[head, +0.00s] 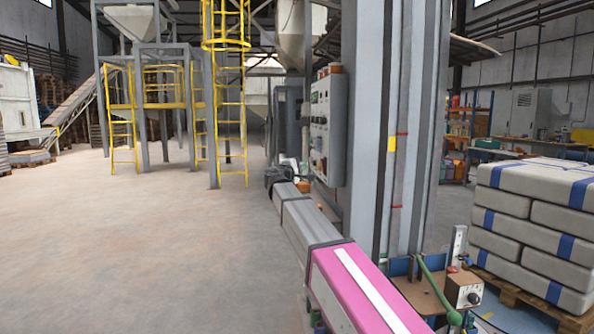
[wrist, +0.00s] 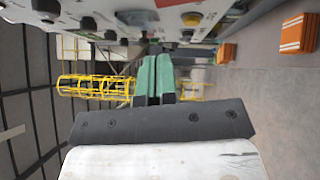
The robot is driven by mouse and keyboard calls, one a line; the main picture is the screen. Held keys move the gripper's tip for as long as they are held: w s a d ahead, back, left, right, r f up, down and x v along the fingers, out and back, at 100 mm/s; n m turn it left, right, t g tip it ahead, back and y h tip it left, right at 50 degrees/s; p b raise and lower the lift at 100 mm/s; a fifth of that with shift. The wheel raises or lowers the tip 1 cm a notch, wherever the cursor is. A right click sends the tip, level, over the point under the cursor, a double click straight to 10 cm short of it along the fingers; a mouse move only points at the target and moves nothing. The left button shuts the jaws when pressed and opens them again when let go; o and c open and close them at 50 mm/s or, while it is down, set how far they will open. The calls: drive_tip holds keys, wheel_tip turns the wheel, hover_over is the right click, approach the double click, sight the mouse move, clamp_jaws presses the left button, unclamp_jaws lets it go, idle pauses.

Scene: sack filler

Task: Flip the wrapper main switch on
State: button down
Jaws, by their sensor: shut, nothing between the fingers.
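A grey control panel (head: 328,125) is mounted on the tall grey column, its face with gauges, buttons and knobs turned left. In the wrist view the panel (wrist: 125,22) runs along the top edge, with dark knobs and a red part. I cannot tell which control is the main switch or how it is set. My gripper (wrist: 153,62) has green fingers, shut together and empty. Its tips point toward the panel's lower edge in that picture; I cannot tell whether they touch. In the head view my arm reaches toward the panel's lower left, and the fingers are not clear.
The grey column (head: 395,125) stands right of the panel. A pallet of wrapped sacks (head: 535,225) is at the right, near a small box with a knob (head: 463,290). Yellow ladders (head: 230,120) and a frame stand behind. The floor (head: 130,250) at left is clear.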

sight(321, 160)
drive_tip(key=shift+w+d+r, duration=0.2)
drive_tip(key=shift+w+d, duration=0.45)
drive_tip(key=shift+d, duration=0.35)
drive_tip(key=shift+w+d+r, duration=0.15)
drive_tip(key=shift+w+d, duration=0.45)
drive_tip(key=shift+d, duration=0.35)
drive_tip(key=shift+w+d+r, duration=0.2)
drive_tip(key=shift+w+d, duration=0.45)
drive_tip(key=shift+d, duration=0.35)
